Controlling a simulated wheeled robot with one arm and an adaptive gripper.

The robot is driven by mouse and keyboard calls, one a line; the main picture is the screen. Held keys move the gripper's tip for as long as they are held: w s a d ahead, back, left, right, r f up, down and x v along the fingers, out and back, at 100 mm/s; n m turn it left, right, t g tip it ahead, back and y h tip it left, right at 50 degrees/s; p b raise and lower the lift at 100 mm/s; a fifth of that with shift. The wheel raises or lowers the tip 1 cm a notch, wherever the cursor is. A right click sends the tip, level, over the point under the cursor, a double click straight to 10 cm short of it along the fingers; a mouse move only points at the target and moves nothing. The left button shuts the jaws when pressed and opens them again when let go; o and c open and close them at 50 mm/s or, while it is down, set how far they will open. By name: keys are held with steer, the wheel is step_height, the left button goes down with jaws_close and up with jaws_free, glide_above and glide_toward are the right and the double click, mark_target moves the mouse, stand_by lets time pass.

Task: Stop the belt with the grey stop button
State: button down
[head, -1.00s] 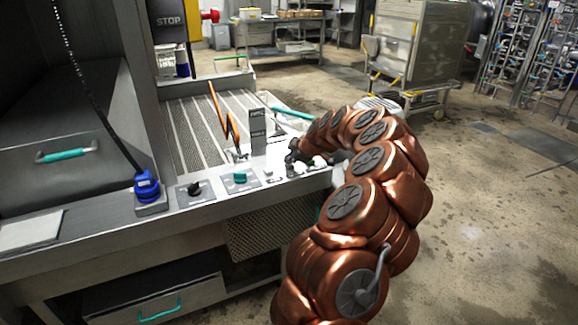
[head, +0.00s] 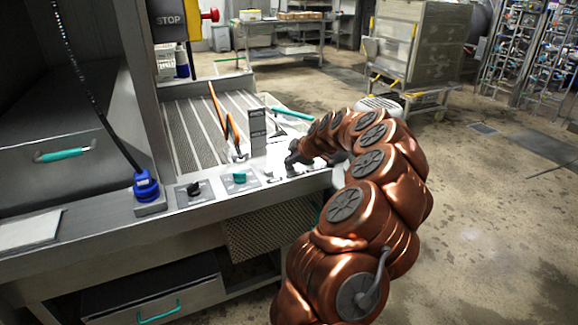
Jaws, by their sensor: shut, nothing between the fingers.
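The belt (head: 190,132), a ribbed grey surface, lies behind the front panel (head: 217,198). On the panel's top are a black knob (head: 194,189) and a teal knob (head: 240,178). A small pale control (head: 270,176) sits to their right. My gripper (head: 290,168) is shut and empty, pointing down at the panel just right of that control. The gripper and arm cover part of the panel there, and I cannot tell whether the fingers touch a button. No grey stop button can be made out clearly.
A dark upright label plate (head: 258,131) stands just behind the controls. A blue fitting (head: 146,185) with a cable is at left. A grey STOP box (head: 170,21) and red knob (head: 211,15) are at the back.

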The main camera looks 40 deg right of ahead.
mark_target(290, 167)
steer(key=shift+r, duration=0.1)
steer(key=shift+r+b, duration=0.4)
steer(key=shift+r, duration=0.45)
steer(key=shift+r, duration=2.55)
